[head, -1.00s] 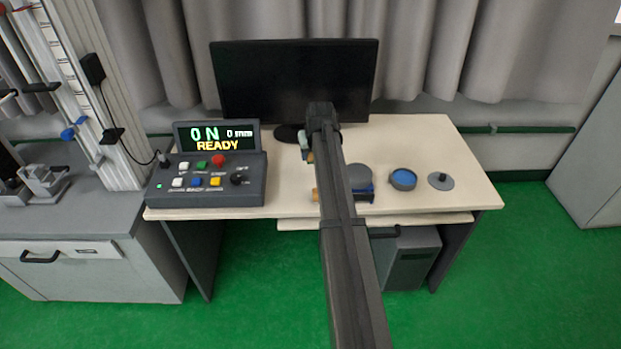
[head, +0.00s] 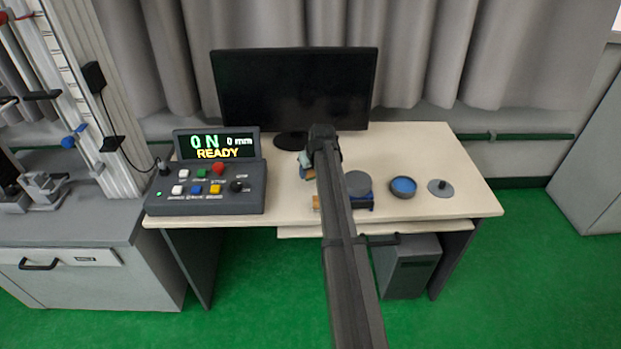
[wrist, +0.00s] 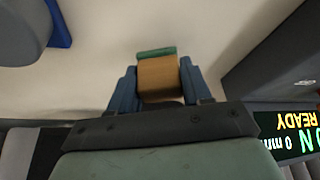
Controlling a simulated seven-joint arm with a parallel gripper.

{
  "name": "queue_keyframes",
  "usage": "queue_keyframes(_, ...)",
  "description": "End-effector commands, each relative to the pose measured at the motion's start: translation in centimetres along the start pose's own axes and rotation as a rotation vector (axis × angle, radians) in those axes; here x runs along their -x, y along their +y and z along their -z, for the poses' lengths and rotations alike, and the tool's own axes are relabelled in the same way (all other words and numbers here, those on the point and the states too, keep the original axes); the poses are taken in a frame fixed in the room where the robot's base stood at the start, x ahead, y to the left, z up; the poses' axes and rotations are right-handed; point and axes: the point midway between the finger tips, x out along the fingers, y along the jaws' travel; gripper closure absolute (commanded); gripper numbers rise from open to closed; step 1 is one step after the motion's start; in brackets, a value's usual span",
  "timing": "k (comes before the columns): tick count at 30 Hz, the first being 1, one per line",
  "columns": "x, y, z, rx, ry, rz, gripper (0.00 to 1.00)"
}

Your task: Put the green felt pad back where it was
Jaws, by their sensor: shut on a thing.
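The green felt pad (wrist: 155,53) shows in the wrist view as a thin green layer on a tan, wood-coloured block (wrist: 159,75). My gripper (wrist: 157,82) has its blue fingers on both sides of the block and is shut on it. In the head view my gripper (head: 307,167) is over the table, right of the control box, with a bit of tan block showing below it. My arm hides most of the gripper and pad there. I cannot tell whether the block touches the table.
A grey round piece (head: 358,183) sits on a blue-edged holder (head: 362,203) beside my arm. A dish with blue inside (head: 403,187) and a grey disc with a knob (head: 440,188) stand to the right. The control box (head: 205,190) is left; the monitor (head: 295,90) is behind.

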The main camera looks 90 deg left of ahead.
Motion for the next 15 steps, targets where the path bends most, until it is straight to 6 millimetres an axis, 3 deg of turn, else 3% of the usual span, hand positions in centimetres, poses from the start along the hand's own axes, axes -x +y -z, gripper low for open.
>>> queue_keyframes(7, -2.7, 0.0, -1.1, -0.001, -0.001, 0.000, 0.80)
queue_keyframes(15, -3.1, 0.0, -1.3, 0.000, 0.000, 0.000, 0.80)
